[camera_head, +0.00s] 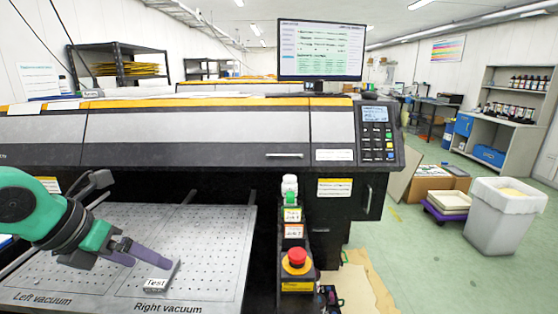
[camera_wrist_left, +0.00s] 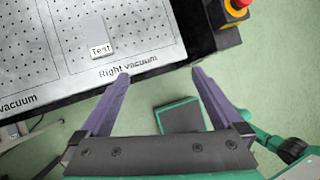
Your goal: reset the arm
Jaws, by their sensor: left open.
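My left gripper (camera_head: 152,262) reaches in from the left over the perforated vacuum table (camera_head: 222,240). In the left wrist view its two purple fingers (camera_wrist_left: 161,73) are spread apart with nothing between them, by the front edge of the table. A small "Test" block (camera_head: 158,286) lies on the right vacuum area, close to the fingers in the head view; the wrist view shows it (camera_wrist_left: 101,50) beyond the fingertips, apart from them. My right gripper is not in view.
The large printer (camera_head: 200,135) spans the back of the table. A red emergency button (camera_head: 297,257) sits on a post to the right of the table. Farther right are a white bin (camera_head: 495,225), a cardboard box (camera_head: 428,189) and open green floor.

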